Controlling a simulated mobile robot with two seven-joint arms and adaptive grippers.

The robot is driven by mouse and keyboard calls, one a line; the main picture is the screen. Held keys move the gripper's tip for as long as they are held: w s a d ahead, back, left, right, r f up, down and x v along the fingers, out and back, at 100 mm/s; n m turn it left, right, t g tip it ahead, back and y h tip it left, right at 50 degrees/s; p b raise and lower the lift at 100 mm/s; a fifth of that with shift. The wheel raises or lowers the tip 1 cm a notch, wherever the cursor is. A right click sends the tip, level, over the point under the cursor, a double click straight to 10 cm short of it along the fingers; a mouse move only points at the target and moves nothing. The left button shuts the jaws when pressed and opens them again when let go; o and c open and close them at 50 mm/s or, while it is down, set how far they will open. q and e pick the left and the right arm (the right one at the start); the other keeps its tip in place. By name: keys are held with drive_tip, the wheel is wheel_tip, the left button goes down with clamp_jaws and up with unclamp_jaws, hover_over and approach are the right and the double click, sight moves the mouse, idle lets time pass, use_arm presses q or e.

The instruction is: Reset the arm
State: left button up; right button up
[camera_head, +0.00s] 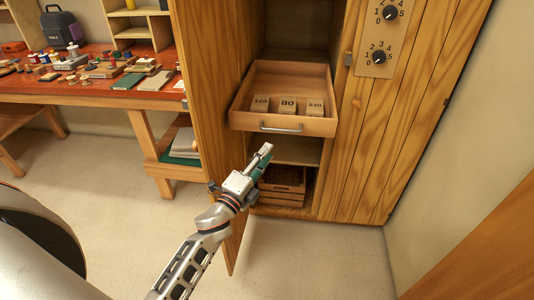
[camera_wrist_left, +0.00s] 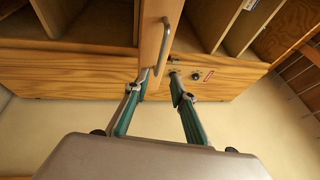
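My left gripper (camera_head: 265,154) is in front of the open cabinet, just below the pulled-out drawer. In the left wrist view its two teal-padded fingers (camera_wrist_left: 160,80) stand apart with nothing between them. The fingertips look clear of the drawer's metal handle (camera_head: 281,128), which also shows in the left wrist view (camera_wrist_left: 170,40). My left arm reaches in from the bottom of the head view. My right gripper is not seen in either view.
The wooden drawer (camera_head: 240,117) holds three number blocks (camera_head: 288,105). The open cabinet door (camera_head: 215,90) stands left of my gripper. A slatted crate (camera_head: 283,196) sits low in the cabinet. A cluttered red workbench (camera_head: 110,97) is at left. Floor (camera_head: 320,265) is clear at lower right.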

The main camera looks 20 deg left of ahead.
use_arm(q)
drive_tip(key=s+d+f+n+g, duration=0.2)
drive_tip(key=s+f+n, duration=0.3)
drive_tip(key=s+f, duration=0.3)
drive_tip(key=s+d+f+n+g, duration=0.2)
drive_tip(key=s+f+n+g, duration=0.2)
drive_tip(key=s+f, duration=0.4)
drive_tip(key=s+d+f+n+g, duration=0.2)
drive_tip(key=s+f+n, duration=0.4)
drive_tip(key=s, duration=0.5)
wheel_tip(320, 180, down, 2)
drive_tip(key=shift+d+f+n+g, duration=0.25)
drive_tip(key=shift+d+n+g, duration=0.15)
drive_tip(key=shift+g, duration=0.1)
